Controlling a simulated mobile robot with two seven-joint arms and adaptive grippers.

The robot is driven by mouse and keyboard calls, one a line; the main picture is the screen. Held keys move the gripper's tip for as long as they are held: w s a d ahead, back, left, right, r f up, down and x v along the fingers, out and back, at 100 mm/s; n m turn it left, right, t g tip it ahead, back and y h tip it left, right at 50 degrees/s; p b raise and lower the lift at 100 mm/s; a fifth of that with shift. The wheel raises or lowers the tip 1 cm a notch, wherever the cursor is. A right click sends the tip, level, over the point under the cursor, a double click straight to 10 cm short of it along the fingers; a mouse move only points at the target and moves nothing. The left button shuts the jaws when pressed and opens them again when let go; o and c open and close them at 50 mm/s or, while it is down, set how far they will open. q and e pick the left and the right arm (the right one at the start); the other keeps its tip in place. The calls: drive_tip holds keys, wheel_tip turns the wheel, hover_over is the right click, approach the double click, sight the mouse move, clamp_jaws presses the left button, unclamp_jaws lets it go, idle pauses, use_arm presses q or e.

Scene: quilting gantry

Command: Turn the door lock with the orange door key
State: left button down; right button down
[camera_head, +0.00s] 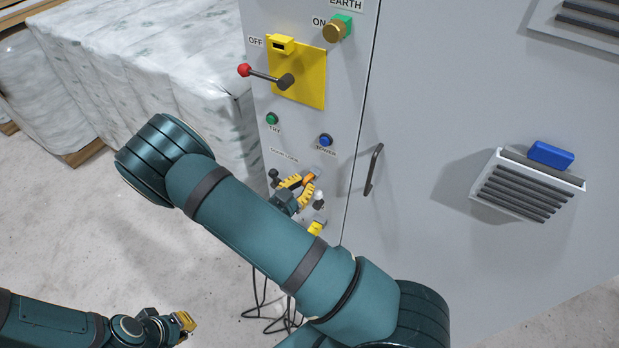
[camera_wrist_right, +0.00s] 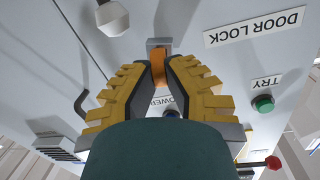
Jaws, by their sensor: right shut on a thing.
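The orange door key (camera_wrist_right: 158,70) is between the fingertips of my right gripper (camera_wrist_right: 157,76), which is shut on it. In the head view the key (camera_head: 311,176) shows as a small orange patch at the right gripper (camera_head: 301,185). The door lock (camera_wrist_right: 158,44) is a grey block on the cabinet panel right at the key's far end. The key looks lined up with it and touching, but how deep it sits is hidden. The DOOR LOCK label (camera_wrist_right: 254,27) is beside it. My left gripper (camera_head: 184,322) is low at left, away from the cabinet; its opening is unclear.
Above the lock are a green TRY button (camera_head: 271,119), a blue POWER button (camera_head: 325,140) and a red-knobbed lever (camera_head: 262,75). A white knob (camera_head: 319,197) is close to the right gripper. A dark door handle (camera_head: 374,169) stands out at right. Cables (camera_head: 265,308) hang below.

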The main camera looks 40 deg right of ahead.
drive_tip(key=shift+r+n+p, duration=0.15)
drive_tip(key=shift+n+p, duration=0.5)
drive_tip(key=shift+n, duration=0.45)
drive_tip(key=c, duration=1)
unclamp_jaws()
drive_tip(key=v, duration=1.2)
